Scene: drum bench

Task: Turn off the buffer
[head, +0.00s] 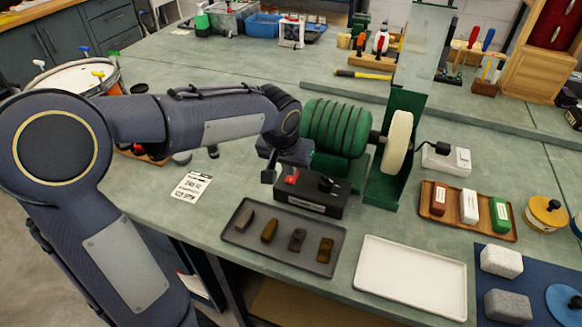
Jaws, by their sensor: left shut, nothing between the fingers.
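The buffer (335,128) is a green ribbed motor on the bench with a pale buffing wheel (397,140) at its right end. I cannot tell from this one picture whether the wheel spins. In front of it sits a black control box (310,204) with a red switch (291,177) and a black knob (327,184) on top. My left gripper (268,176) is shut and empty, pointing down just left of the red switch. I cannot tell whether it touches the box. My right gripper is not in view.
A dark tray (240,240) with several small brown pieces and an empty white tray (388,283) lie in front. A wooden tray (427,211) with colored bars, a white power box (446,159) and a yellow-lidded tin (546,212) stand right. A drum (75,79) is at left.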

